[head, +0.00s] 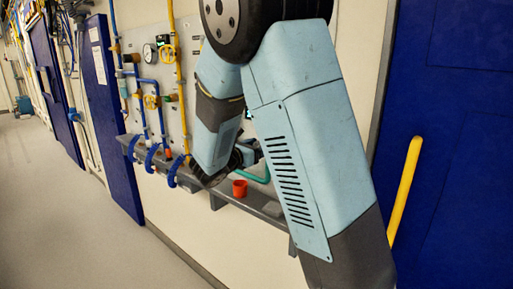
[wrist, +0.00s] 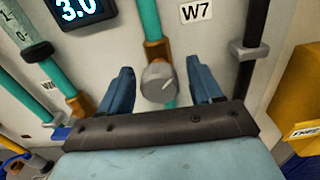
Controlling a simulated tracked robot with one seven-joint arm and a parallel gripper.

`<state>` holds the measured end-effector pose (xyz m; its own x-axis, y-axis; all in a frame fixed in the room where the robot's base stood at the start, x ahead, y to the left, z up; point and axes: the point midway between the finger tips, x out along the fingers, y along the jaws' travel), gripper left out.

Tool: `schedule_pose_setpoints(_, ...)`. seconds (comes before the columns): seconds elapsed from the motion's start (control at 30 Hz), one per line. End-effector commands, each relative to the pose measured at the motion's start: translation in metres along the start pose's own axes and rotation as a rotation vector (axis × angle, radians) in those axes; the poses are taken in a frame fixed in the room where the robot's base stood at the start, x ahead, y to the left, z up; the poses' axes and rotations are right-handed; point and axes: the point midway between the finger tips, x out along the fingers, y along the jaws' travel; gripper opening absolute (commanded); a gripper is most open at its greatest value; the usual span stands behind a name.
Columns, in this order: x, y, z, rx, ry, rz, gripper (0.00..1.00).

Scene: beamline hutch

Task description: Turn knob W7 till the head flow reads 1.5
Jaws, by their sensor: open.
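Knob W7 is a round grey knob (wrist: 158,82) with a pale pointer line, set on a green pipe in the wrist view. Its label W7 (wrist: 196,12) is on the panel above and to the right. My gripper (wrist: 161,88) is open, with one blue finger on each side of the knob and a visible gap to both. I cannot tell how deep the fingers reach. A dark display (wrist: 78,8) at the upper left reads 3.0. In the head view my arm hides the knob.
A flow tube (wrist: 22,35) with a scale stands left of the display. A yellow box (wrist: 298,95) is at the right, beside a dark pipe (wrist: 252,50). In the head view, a red cup (head: 240,188) stands on the grey shelf (head: 268,208) below the panel.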

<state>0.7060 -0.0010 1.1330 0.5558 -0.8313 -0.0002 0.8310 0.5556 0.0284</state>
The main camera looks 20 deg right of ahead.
Motion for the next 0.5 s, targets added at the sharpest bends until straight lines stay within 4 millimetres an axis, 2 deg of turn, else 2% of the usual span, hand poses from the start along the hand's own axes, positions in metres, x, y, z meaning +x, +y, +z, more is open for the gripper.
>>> schedule_pose_setpoints(0.23,0.0006,0.0,0.0,0.0,0.0,0.0,0.64)
schedule_pose_setpoints(0.5,0.0004,-0.0001,0.0,0.0,0.0,0.0,0.39)
